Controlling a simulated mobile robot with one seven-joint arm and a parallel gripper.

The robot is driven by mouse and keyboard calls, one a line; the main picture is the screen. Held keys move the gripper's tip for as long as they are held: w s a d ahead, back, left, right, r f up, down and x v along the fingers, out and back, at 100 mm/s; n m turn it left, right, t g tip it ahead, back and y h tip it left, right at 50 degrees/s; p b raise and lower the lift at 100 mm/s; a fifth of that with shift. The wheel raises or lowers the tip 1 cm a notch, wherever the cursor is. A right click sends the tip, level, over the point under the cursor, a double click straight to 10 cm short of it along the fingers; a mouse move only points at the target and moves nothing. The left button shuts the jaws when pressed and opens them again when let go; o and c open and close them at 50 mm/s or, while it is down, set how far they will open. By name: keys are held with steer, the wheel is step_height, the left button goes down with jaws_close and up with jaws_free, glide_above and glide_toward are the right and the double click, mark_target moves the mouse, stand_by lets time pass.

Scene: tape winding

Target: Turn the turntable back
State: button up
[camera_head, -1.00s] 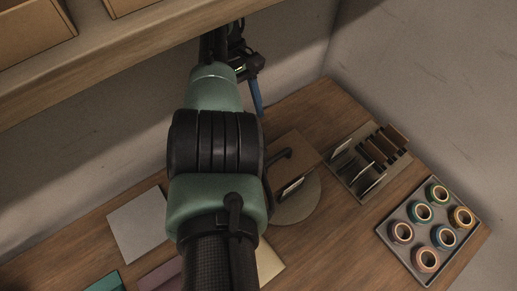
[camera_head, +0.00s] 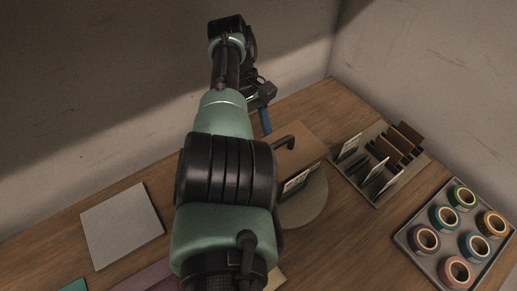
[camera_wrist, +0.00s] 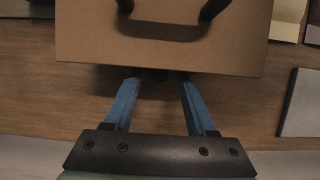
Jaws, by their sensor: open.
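The round turntable (camera_head: 312,207) sits on the wooden table, partly hidden behind my arm in the head view. A brown box (camera_head: 303,152) with a black handle (camera_head: 285,144) and a pale label stands on it. In the wrist view the brown box (camera_wrist: 160,52) fills the top, with its dark handle (camera_wrist: 165,32). My gripper (camera_wrist: 155,78) has two blue fingers spread apart, pointing at the near edge of the box. Nothing shows between the fingers. In the head view only a blue finger (camera_head: 265,120) shows, behind the box; the turntable is hidden in the wrist view.
A rack (camera_head: 350,184) with several upright dark plates stands right of the turntable. A grey tray (camera_head: 408,243) of several tape rolls is at the far right. A flat grey panel (camera_head: 122,225) lies at left, with bare wood around it.

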jaws_close()
stand_by(0.3)
stand_by(1.2)
